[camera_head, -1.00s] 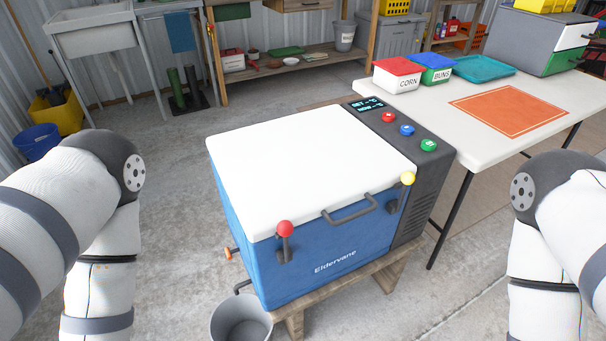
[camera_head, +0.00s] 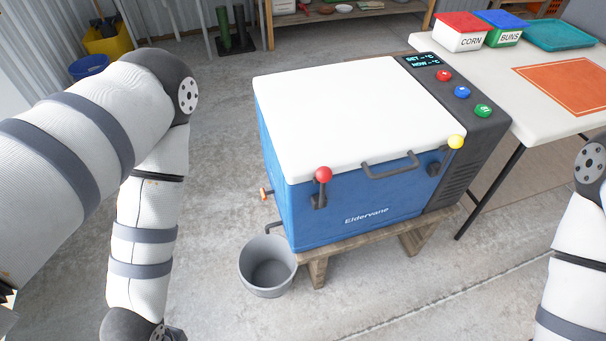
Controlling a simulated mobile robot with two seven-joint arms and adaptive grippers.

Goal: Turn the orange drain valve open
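The orange drain valve (camera_head: 265,194) sticks out from the lower left side of a blue cooler box (camera_head: 355,205) with a closed white lid. It is small in view, and its exact handle angle is hard to tell. A dark drain spout (camera_head: 275,228) shows below it, above a grey bucket (camera_head: 268,266) on the floor. My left arm comes down at the left, apart from the valve, and its gripper is below the picture's edge. My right arm shows at the right edge, and its gripper is also out of view.
The cooler stands on a wooden bench (camera_head: 330,250). A red-knobbed latch (camera_head: 323,175) and a yellow-knobbed latch (camera_head: 456,142) are on its front. A white table (camera_head: 520,100) stands close at the right. The concrete floor between my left arm and the bucket is clear.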

